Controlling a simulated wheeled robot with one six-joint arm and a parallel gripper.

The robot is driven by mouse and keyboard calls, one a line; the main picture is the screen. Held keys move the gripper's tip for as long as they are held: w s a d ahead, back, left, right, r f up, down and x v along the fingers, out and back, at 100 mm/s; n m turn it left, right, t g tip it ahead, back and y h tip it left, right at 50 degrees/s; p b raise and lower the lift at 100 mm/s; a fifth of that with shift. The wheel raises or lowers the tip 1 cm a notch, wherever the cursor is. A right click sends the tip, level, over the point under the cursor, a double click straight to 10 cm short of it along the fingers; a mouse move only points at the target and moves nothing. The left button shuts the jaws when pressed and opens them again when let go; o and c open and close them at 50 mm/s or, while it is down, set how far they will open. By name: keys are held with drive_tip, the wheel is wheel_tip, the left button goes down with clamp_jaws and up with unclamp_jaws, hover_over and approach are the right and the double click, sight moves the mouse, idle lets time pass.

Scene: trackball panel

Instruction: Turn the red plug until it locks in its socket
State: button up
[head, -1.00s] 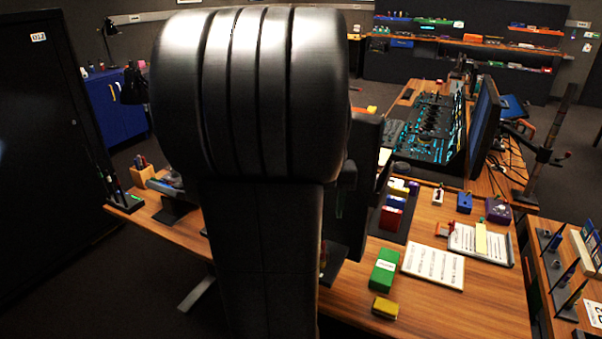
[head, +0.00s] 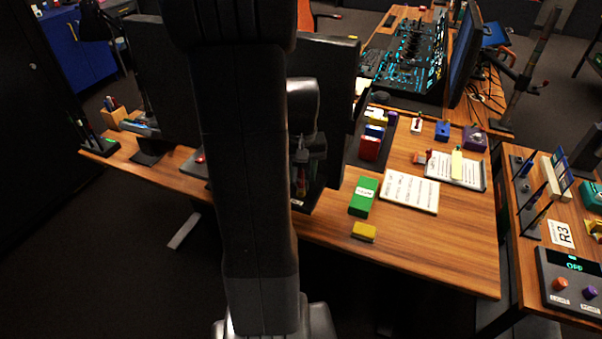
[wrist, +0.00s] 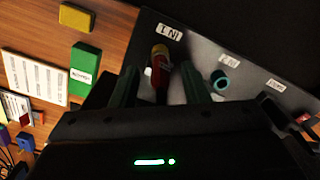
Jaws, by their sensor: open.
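The red plug (wrist: 160,74) shows in the wrist view, with a yellowish end, below a white label on the dark panel (wrist: 200,38). My gripper (wrist: 159,70) is open, with one finger on either side of the plug; I cannot tell whether either finger touches it. The plug's socket and how far the plug is turned cannot be made out. In the head view the panel (head: 335,65) stands upright on the desk, and my arm hides much of it.
A teal ring-shaped socket (wrist: 220,80) sits right of the plug, with another red part (wrist: 303,118) farther right. A green box (head: 364,196), a yellow block (head: 364,232) and a white sheet (head: 410,191) lie on the wooden desk (head: 460,245).

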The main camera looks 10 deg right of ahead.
drive_tip(key=shift+f, duration=0.35)
clamp_jaws()
idle(0.3)
drive_tip(key=m, duration=0.8)
drive_tip(key=shift+p, duration=0.3)
drive_tip(key=m, duration=0.3)
drive_tip(key=shift+m, duration=0.5)
